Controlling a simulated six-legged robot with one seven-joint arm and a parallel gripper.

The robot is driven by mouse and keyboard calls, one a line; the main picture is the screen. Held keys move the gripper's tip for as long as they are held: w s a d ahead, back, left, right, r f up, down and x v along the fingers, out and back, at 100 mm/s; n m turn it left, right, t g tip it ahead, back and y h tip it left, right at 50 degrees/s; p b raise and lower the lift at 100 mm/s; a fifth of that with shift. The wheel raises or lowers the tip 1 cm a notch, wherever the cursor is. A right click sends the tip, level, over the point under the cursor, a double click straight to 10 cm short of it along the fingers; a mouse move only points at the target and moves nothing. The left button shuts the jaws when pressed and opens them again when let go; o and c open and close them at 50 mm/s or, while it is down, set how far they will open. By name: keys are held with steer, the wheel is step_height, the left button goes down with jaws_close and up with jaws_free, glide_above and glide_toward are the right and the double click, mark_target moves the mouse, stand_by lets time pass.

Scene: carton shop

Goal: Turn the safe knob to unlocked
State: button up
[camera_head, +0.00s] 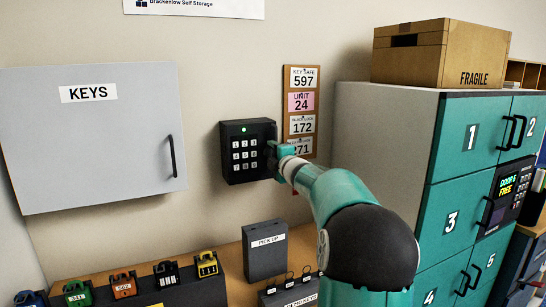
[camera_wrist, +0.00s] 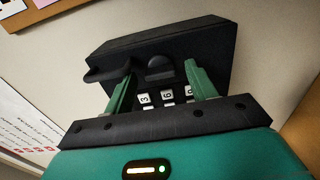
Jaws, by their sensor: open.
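The key safe (camera_head: 243,138) is a black wall box with white number keys and a small green light near its top. In the wrist view, the safe (camera_wrist: 180,42) fills the upper middle. A dark rounded knob (camera_wrist: 160,66) shows on its face, between my two green fingers. My gripper (camera_head: 274,152) is at the right side of the safe's face; in the wrist view my gripper (camera_wrist: 159,74) is open, one finger on each side of the knob. Whether the fingers touch it, I cannot tell. In the head view my gripper hides the knob.
A grey KEYS cabinet (camera_head: 85,135) hangs to the left. A board with number cards (camera_head: 302,104) is close on the right of the safe. Teal lockers (camera_head: 450,215) stand further right. Below are a grey PICK UP box (camera_head: 265,254) and several coloured padlocks (camera_head: 124,285).

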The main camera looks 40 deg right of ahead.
steer(key=shift+c, duration=0.5)
steer(key=c, duration=0.9)
steer(key=shift+m, duration=0.3)
steer(key=m, duration=0.8)
steer(key=shift+m, duration=0.3)
steer(key=m, duration=0.4)
steer(key=shift+m, duration=2.3)
